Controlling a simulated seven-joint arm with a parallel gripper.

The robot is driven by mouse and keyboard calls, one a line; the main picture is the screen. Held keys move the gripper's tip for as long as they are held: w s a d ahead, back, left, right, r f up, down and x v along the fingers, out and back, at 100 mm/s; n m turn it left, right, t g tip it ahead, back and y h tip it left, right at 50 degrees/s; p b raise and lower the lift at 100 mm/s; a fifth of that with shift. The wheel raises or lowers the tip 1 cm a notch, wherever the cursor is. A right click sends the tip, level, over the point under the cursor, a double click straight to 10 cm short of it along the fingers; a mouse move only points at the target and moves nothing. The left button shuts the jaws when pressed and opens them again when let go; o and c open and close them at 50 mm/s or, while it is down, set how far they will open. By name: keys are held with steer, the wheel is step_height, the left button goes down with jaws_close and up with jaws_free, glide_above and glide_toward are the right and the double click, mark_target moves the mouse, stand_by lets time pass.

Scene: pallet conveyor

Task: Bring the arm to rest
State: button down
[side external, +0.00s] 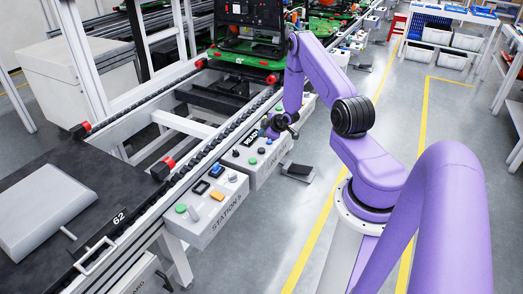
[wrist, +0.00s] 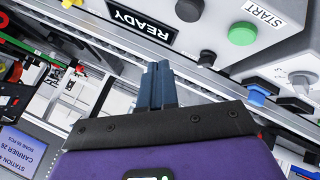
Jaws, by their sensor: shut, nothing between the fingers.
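My purple arm reaches over the conveyor's edge in the side external view. My gripper (side external: 268,130) hangs low at the far control box (side external: 262,172), close to its READY display (side external: 250,137). In the wrist view my gripper (wrist: 158,84) has its two dark blue fingers together, with nothing between them. The fingers point toward the box with the READY display (wrist: 145,22) and a green START button (wrist: 242,33). I cannot tell whether the fingertips touch the box.
A nearer control box (side external: 211,205), marked STATION 5, carries several buttons. A dark pallet (side external: 95,190) marked 62 sits on the conveyor at left. A green carrier (side external: 245,57) stands farther back. The floor right of the yellow line is clear near my base.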

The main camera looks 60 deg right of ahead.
steer(key=w+a+r+n+g+y, duration=0.1)
steer(key=w+a+r, duration=0.2)
steer(key=a+r, duration=0.35)
steer(key=w+a+r+n+g+y, duration=0.1)
steer(key=w+a+r, duration=0.2)
steer(key=a, duration=0.6)
steer(key=s+a+r+n+g+y, duration=0.15)
steer(key=a+r, duration=0.25)
steer(key=a, duration=0.4)
steer(key=s+a+r, duration=0.3)
steer(key=a, duration=0.4)
steer(key=s+a+r+n+g, duration=0.1)
steer(key=s+a+r, duration=0.3)
steer(key=s+a, duration=0.3)
steer(key=s+a+r+n+g, duration=0.15)
steer(key=s+a+r, duration=0.3)
steer(key=s, duration=0.45)
steer(key=s+d+r+n+g, duration=0.1)
steer(key=s+r+g, duration=0.1)
steer(key=s, duration=1.3)
steer(key=shift+s+r+g, duration=0.25)
steer(key=shift+r+g, duration=0.05)
steer(key=shift+r, duration=0.25)
steer(key=shift+d, duration=0.1)
